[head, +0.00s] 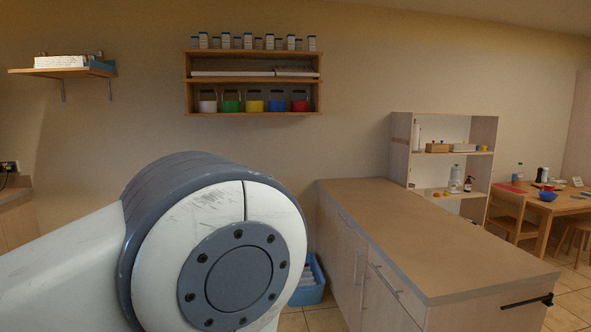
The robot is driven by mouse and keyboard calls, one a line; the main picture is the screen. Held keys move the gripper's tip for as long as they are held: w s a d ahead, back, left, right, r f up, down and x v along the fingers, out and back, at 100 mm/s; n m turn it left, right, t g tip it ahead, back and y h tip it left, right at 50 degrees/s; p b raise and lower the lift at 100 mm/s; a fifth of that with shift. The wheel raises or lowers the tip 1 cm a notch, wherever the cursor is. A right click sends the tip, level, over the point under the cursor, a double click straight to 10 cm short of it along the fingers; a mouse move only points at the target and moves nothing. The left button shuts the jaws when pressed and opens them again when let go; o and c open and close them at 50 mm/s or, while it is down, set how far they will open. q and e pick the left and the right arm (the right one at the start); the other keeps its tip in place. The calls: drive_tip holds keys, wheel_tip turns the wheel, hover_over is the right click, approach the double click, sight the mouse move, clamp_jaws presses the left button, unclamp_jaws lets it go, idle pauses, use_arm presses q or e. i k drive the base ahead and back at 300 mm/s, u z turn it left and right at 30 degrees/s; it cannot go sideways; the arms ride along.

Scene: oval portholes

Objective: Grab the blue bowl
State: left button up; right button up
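The blue bowl (548,196) is small in the head view, on top of a wooden table (575,205) at the far right. Other small items stand close behind it. A large white and grey joint of my own arm, coming in from the left, fills the lower left and middle of the view. Neither of my grippers is in view, and both are far from the bowl as far as I can see.
A wooden counter (430,235) stands between me and the table. Chairs (513,214) stand by the table. A shelf unit (452,165) is behind the counter. A blue bin (309,284) is on the floor left of the counter. Tiled floor shows at the lower right.

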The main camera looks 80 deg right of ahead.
sight(545, 197)
drive_tip(key=z, duration=4.45)
